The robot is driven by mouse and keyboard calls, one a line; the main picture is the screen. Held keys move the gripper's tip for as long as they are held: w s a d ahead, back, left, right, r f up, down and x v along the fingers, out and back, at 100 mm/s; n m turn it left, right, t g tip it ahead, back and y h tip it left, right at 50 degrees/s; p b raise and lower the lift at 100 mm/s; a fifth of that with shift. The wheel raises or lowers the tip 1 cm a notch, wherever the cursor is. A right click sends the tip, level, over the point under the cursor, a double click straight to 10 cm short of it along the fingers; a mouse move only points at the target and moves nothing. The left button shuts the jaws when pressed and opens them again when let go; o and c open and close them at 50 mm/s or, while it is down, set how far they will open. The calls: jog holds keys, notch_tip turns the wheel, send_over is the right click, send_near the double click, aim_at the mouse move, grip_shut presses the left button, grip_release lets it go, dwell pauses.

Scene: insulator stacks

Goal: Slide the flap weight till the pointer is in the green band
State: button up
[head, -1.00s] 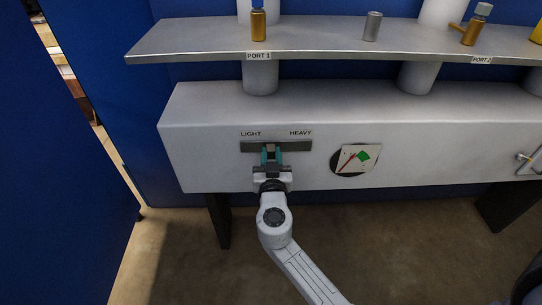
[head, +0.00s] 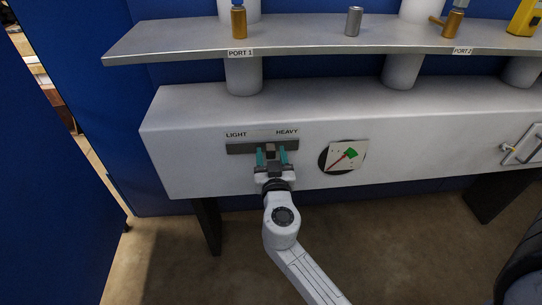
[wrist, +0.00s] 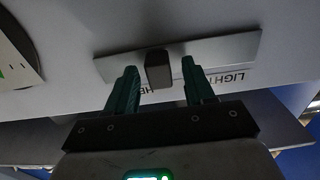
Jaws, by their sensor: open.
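The flap weight is a small dark block (wrist: 158,69) on the grey rail (wrist: 105,68) under the LIGHT and HEAVY labels. In the head view the block (head: 270,151) sits a little right of the rail's middle, toward HEAVY. My gripper (head: 271,157) is open, with one teal finger on each side of the block. The wrist view shows my gripper (wrist: 161,86) with gaps between both fingers and the block. The dial (head: 337,164) to the right has a red pointer (head: 340,160) whose tip is at the green band (head: 351,153).
The rail is on the front of a long white box (head: 400,125). A grey shelf (head: 300,40) above carries small metal fittings. A handle (head: 519,145) is on the box at the far right. A blue wall (head: 40,200) stands on the left.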

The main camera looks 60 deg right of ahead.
jog(key=b+v, duration=0.1)
jog(key=v, duration=0.9)
jog(key=shift+s+a, duration=0.3)
